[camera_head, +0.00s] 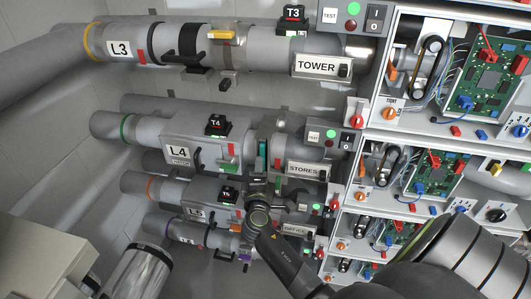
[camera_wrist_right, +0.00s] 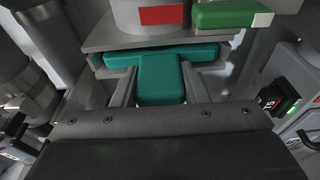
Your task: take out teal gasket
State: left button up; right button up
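The teal gasket (camera_wrist_right: 160,80) shows in the right wrist view as a wide flat strip with a tab toward me. The strip sits in a slot between grey flanges. In the head view a small teal part (camera_head: 262,150) shows upright on the L4 STORES line. My right gripper (camera_wrist_right: 160,76) has one finger on each side of the tab, with narrow gaps that look open; contact cannot be made out. In the head view my right gripper (camera_head: 261,188) is below the teal part, with its fingers mostly hidden. My left gripper is not in view.
A green bar (camera_wrist_right: 232,15) lies above the gasket at the right. Grey flanges and pipes crowd around my right gripper. The L3 pipe (camera_head: 120,48) runs above, and the L5 pipe (camera_head: 160,188) below. Open panels with circuit boards (camera_head: 490,75) stand at the right.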

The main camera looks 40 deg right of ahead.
jog(key=c, duration=0.4)
jog(key=shift+s+a, duration=0.15)
dwell(0.4)
jog(key=shift+b+v, duration=0.3)
jog(key=shift+v, duration=0.75)
jog(key=shift+a, duration=0.4)
